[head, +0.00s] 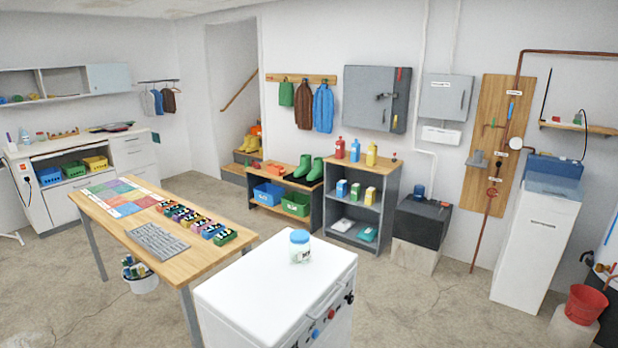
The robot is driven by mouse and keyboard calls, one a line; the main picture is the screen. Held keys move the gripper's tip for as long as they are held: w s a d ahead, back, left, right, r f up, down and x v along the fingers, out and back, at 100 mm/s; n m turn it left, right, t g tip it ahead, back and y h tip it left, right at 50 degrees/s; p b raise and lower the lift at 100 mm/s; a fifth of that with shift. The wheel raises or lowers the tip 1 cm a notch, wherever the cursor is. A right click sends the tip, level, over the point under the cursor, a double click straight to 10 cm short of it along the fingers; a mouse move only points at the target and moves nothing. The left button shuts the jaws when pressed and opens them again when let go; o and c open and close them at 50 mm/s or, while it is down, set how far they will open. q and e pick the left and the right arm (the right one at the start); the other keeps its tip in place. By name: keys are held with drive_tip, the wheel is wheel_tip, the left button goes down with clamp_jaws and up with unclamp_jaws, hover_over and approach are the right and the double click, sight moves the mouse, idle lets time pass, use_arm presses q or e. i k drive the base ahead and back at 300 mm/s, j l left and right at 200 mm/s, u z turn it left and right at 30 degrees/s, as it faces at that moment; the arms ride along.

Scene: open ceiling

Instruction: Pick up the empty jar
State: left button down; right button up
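A small clear jar (300,249) with a light blue lid stands upright on top of the white appliance (250,285) in the foreground. A small dark marking shows on its front, and its body looks clear and pale. I cannot tell for certain whether anything is inside it. Neither of my grippers is in view, and nothing touches the jar.
The white top around the jar is bare. A wooden table (180,272) with a keyboard-like grey tray and several coloured small boxes stands to the left. A shelf unit (368,205) with bottles stands behind. Open concrete floor (420,310) lies to the right.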

sight(299, 254)
drive_tip(key=i+l+u, duration=0.1)
drive_tip(key=i+l, duration=0.2)
drive_tip(key=i+l+u, duration=0.1)
drive_tip(key=i+l, duration=0.2)
drive_tip(key=i+l+u, duration=0.1)
drive_tip(key=i+l, duration=0.15)
drive_tip(key=l, duration=0.15)
drive_tip(key=i+l+u, duration=0.1)
drive_tip(key=i+l, duration=0.2)
drive_tip(key=i+l+u, duration=0.1)
drive_tip(key=l, duration=0.4)
drive_tip(key=i+l, duration=0.35)
drive_tip(key=i+l+u, duration=0.15)
drive_tip(key=l, duration=0.35)
drive_tip(key=i+l+u, duration=0.1)
drive_tip(key=i+l, duration=0.2)
drive_tip(key=l, duration=0.15)
